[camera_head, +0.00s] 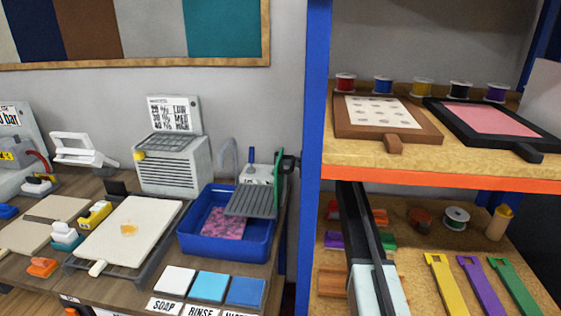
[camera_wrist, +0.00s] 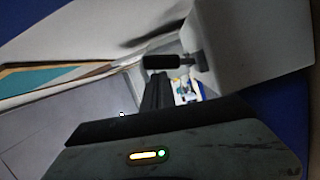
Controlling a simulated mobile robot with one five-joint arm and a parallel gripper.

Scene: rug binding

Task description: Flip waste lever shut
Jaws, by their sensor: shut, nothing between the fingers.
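My gripper (camera_wrist: 157,80) shows in the wrist view as narrow dark fingers, shut and empty. A black cylindrical grip on a grey stem, which looks like the waste lever (camera_wrist: 162,61), is just beyond the fingertips. I cannot tell whether they touch. In the head view a small dark piece sits beside the blue post at the right of the blue basin (camera_head: 190,246); whether it is the lever or my gripper is unclear. My arm rises at the lower right there, and my fingers cannot be made out.
The blue post (camera_head: 314,150) stands between the bench and the shelves. The orange-edged shelf (camera_head: 440,183) holds two framed screens and several spools. A grey rack (camera_head: 252,203) lies over the basin. Soap and rinse tiles (camera_head: 208,287) line the bench front.

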